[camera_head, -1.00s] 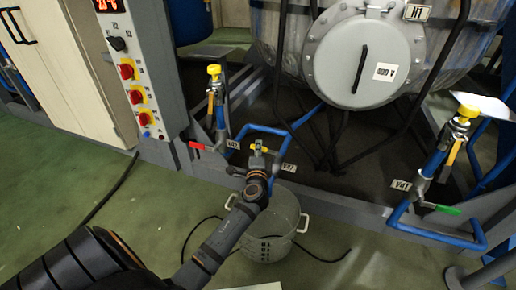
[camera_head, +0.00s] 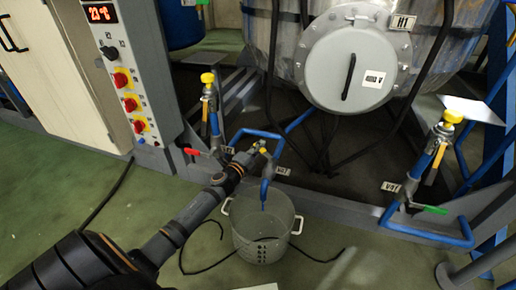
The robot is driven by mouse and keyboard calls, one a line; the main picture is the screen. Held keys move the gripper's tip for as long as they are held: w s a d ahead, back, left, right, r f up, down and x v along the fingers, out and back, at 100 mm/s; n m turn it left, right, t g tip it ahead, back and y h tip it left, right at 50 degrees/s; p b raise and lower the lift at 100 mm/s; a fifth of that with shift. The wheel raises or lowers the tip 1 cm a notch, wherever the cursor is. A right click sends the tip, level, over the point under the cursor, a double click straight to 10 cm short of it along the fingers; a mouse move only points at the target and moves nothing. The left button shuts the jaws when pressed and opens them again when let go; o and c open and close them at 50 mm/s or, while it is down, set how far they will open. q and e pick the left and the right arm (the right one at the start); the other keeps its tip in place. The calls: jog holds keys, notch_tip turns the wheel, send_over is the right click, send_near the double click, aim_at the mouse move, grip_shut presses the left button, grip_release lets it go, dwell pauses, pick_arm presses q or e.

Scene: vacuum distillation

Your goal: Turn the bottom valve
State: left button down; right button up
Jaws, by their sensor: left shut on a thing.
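The bottom valve (camera_head: 266,168) sits on the blue pipe in the middle, beside a small white label, with its outlet pointing down over a grey bucket (camera_head: 262,238). My left gripper (camera_head: 259,149) reaches in from the lower left and is shut on the valve's yellow handle, of which only a small bit shows. The fingers hide most of the handle, so its exact angle is hard to tell. My right gripper is not in view.
A valve with a red lever (camera_head: 191,151) stands left, and one with a green lever (camera_head: 431,209) stands right. A control cabinet (camera_head: 118,72) is at left. A large vessel with a round grey cover (camera_head: 350,65) is behind. Black hoses lie on the green floor.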

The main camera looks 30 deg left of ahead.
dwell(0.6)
pick_arm(q)
jog(key=c, duration=1.4)
grip_release()
jog(key=shift+w+d, duration=0.1)
